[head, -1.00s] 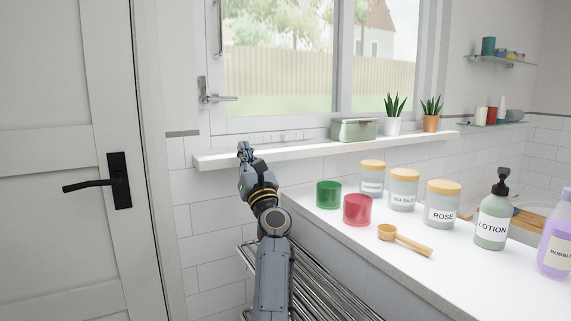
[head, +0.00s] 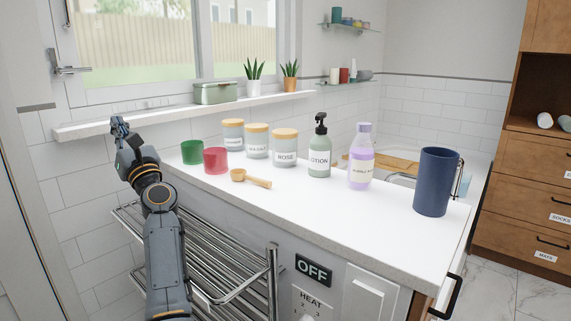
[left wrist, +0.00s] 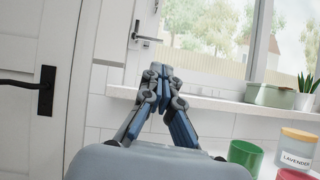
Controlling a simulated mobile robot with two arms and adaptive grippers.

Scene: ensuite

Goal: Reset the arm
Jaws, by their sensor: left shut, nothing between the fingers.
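My left gripper (head: 119,124) is raised in front of the left end of the window sill, to the left of the counter. Its fingers also show in the left wrist view (left wrist: 158,72), closed together with nothing between them. My left arm comes up from the bottom of the head view, past the chrome towel rack. My right gripper is not in view.
The white counter (head: 375,218) holds a green cup (head: 192,152), a red cup (head: 216,160), a wooden scoop (head: 251,179), jars, bottles and a blue tumbler (head: 433,181). A towel rack (head: 225,262) is below. The window sill (head: 90,128) lies behind the gripper.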

